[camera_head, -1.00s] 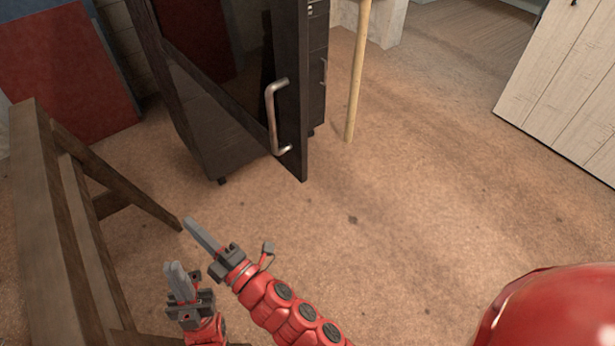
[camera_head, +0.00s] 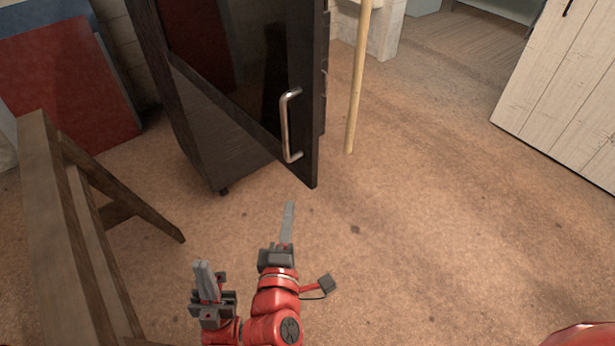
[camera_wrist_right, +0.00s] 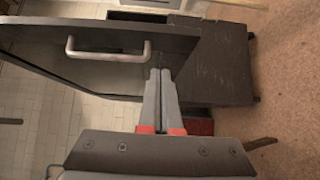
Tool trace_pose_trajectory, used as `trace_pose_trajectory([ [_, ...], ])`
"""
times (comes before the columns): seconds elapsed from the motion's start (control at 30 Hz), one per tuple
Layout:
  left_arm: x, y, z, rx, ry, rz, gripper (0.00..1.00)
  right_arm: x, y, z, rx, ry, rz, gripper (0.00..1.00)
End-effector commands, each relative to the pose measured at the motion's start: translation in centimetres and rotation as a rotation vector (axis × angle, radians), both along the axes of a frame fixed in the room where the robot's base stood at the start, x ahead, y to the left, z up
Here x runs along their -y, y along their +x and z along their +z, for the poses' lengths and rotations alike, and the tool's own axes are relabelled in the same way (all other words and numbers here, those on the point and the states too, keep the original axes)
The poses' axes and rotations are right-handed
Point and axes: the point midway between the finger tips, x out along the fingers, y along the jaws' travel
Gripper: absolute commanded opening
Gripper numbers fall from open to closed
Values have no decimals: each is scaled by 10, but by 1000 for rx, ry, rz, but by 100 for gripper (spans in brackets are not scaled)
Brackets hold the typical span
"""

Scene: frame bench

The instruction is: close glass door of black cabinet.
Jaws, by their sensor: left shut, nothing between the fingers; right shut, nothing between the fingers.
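The black cabinet (camera_head: 222,150) stands at the upper middle of the head view. Its glass door (camera_head: 235,75) has a dark frame and a silver bar handle (camera_head: 289,125), and stands open. The right wrist view shows the door (camera_wrist_right: 105,72), handle (camera_wrist_right: 108,53) and cabinet body (camera_wrist_right: 222,62). My right gripper (camera_head: 289,205) is shut and empty. In the head view it points up toward the door's lower corner; contact cannot be told. Its fingertips (camera_wrist_right: 160,73) appear right of the handle in the wrist view. My left gripper (camera_head: 200,265) is shut and empty, lower left.
A wooden trestle (camera_head: 55,200) stands at the left, close to my left gripper. A pale wooden pole (camera_head: 357,80) stands right of the door. A whitewashed plank panel (camera_head: 560,90) is at the right. The brown floor (camera_head: 430,220) between is clear.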

Motion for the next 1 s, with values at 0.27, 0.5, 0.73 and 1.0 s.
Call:
trace_pose_trajectory([
  [0.27, 0, 0, 22, 0, 0, 0, 0, 8, 53, 3, -2, -1, -6, 0],
  [0.5, 0, 0, 38, 0, 0, 0, 0, 28, 80, 2, -2, 0, -2, 0],
  [0.73, 0, 0, 44, 0, 0, 0, 0, 38, 88, 1, 0, 0, 3, 0],
  [1.0, 0, 0, 44, 0, 0, 0, 0, 38, 89, -1, 0, 0, 4, 0],
])
